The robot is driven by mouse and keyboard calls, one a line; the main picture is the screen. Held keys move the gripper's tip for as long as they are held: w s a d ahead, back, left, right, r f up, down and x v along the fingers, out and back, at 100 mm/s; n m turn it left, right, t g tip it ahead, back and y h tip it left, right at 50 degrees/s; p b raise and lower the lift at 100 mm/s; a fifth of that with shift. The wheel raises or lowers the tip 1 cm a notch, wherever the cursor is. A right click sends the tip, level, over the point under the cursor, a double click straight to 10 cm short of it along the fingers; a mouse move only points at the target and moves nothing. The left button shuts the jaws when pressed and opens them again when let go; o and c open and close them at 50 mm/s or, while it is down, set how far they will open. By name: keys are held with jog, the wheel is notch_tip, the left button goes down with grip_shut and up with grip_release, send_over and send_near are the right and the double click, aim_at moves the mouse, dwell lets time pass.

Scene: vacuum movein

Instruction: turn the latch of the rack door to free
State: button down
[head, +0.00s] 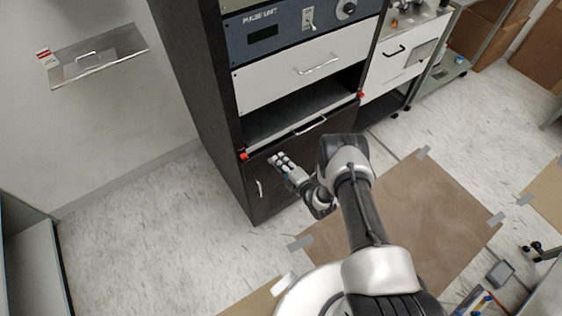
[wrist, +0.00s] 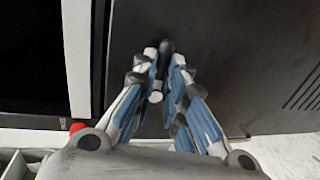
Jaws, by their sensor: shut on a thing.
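The rack (head: 215,100) is a tall black cabinet, with a dark door (head: 268,205) low on its front. In the wrist view the dark door panel (wrist: 230,60) fills the right side, with slots near its right edge. The latch (wrist: 167,46) shows there as a small black lever with a pale round end between my fingers. My gripper (wrist: 166,62) is shut on the latch, with fingers on both sides of it. In the head view my gripper (head: 279,160) is at the upper part of the door, and the latch is hidden behind it.
A pale handle (head: 259,188) stands on the door's left. Above are an open shelf bay with a silver handle (head: 311,125), red corner pieces (head: 244,156), and a white drawer (head: 300,70). A wall shelf (head: 98,55) hangs left. The floor at left is clear.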

jog(key=c, duration=1.6)
grip_release()
jog(key=shift+c, duration=0.2)
jog(key=v, duration=1.2)
